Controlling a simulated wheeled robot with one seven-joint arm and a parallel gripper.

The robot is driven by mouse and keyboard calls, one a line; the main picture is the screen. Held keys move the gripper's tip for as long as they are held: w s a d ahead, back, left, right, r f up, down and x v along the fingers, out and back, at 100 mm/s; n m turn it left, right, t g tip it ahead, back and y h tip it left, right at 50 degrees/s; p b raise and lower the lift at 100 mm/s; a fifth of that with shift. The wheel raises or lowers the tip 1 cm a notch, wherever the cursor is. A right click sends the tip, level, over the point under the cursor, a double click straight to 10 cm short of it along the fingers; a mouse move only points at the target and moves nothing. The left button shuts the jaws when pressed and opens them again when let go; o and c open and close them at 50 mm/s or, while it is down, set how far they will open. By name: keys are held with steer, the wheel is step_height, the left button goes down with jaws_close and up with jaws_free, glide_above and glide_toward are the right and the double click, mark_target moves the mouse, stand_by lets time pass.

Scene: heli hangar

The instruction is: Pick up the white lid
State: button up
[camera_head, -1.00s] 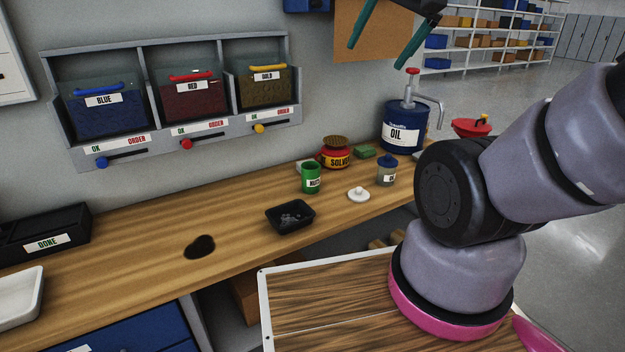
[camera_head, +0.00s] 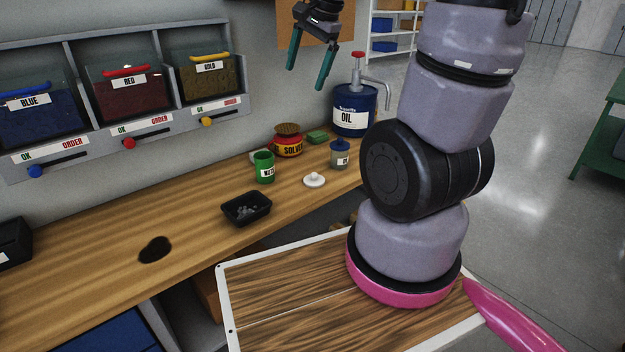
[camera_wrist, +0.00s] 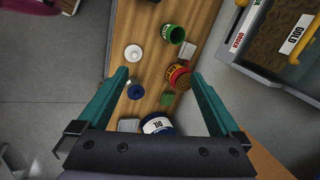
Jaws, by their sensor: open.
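The white lid (camera_head: 314,180) is a small round disc with a knob on top. It lies on the wooden bench (camera_head: 205,215) near its front edge, right of the green pot (camera_head: 264,167). In the wrist view the lid (camera_wrist: 133,52) shows whole, beyond the fingertips and left of the middle. My gripper (camera_head: 308,78) is open and empty, its teal fingers pointing down, high above the bench.
Near the lid stand a small blue-topped jar (camera_head: 340,155), a red solvent pot (camera_head: 288,143), a blue oil can (camera_head: 352,112) with a spout, and a black tray (camera_head: 246,208) of small parts. Wall bins (camera_head: 125,95) hang at left. The bench's left part is mostly clear.

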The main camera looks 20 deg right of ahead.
steer(key=w+d+f+m+g+h, duration=0.1)
steer(key=w+f+m, duration=0.2)
steer(key=f, duration=0.4)
steer(key=w+d+f+m+g, duration=0.2)
steer(key=w+f+m, duration=0.15)
steer(key=f, duration=0.35)
steer(key=m+g+h, duration=0.1)
steer(key=m, duration=0.2)
glide_above(314, 173)
step_height(314, 173, down, 9)
steer(key=f, duration=0.5)
steer(key=shift+s+a+f, duration=0.1)
steer(key=shift+s+f, duration=0.05)
steer(key=shift+s, duration=0.05)
step_height(314, 173, down, 6)
steer(key=shift+w+r, duration=0.15)
steer(key=c, duration=1.1)
steer(key=shift+o, duration=0.2)
steer(key=shift+r, duration=0.1)
